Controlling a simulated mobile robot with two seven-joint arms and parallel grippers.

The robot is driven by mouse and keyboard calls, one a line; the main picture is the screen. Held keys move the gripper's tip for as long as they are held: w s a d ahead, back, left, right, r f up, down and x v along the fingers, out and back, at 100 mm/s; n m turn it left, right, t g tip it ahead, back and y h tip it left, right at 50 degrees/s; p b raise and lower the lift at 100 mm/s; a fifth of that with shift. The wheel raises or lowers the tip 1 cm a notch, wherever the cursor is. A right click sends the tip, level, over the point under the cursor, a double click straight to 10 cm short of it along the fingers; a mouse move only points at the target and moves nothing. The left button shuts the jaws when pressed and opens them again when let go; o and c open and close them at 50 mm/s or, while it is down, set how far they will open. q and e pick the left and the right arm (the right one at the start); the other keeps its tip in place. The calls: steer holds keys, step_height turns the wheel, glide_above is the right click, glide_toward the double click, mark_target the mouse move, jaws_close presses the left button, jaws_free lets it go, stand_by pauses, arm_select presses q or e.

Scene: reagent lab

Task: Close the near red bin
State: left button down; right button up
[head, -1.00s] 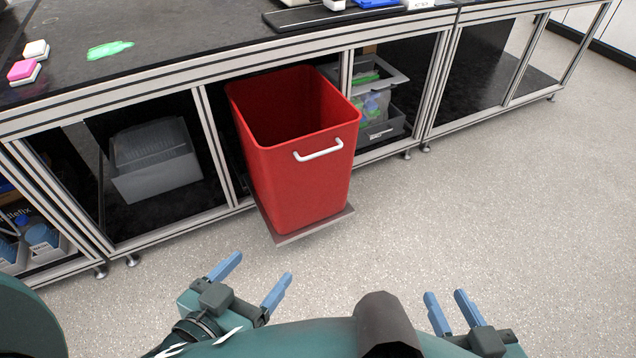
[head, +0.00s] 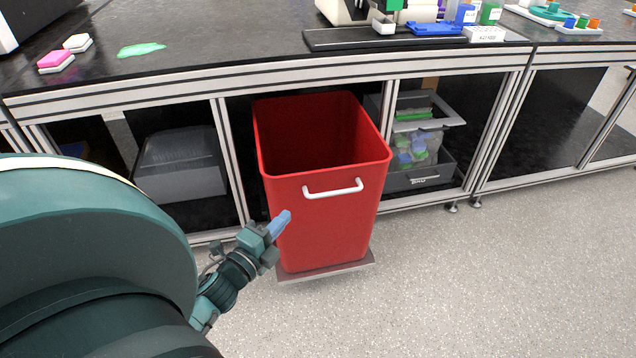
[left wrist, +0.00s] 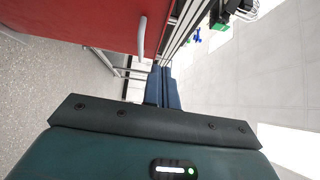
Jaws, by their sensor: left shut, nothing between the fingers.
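The red bin (head: 325,222) stands pulled out from under the bench on a grey sliding base (head: 325,272), its open top toward me. A white handle (head: 333,189) is on its front face. My left gripper (head: 281,222) is shut and empty, in front of the bin's lower-left front, below and left of the handle. In the left wrist view, the shut blue fingers (left wrist: 163,88) point ahead, with the red bin (left wrist: 80,25) at the upper left and its white handle (left wrist: 142,36) near them. Contact with the bin cannot be told. My right gripper is not in view.
The black bench top (head: 220,45) carries a green spill (head: 141,50), sponges (head: 57,60) and lab equipment. A grey bin (head: 420,160) with bags is under the bench, right of the red bin. The floor (head: 440,290) at right is clear.

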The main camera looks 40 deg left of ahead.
arm_select(q)
steer(key=b, duration=0.1)
glide_toward(310, 173)
steer(key=w+d, duration=0.3)
steer(key=w+a, duration=0.2)
steer(key=shift+w+a+b, duration=0.15)
steer(key=shift+a+b, duration=0.25)
steer(key=shift+w+a, duration=0.35)
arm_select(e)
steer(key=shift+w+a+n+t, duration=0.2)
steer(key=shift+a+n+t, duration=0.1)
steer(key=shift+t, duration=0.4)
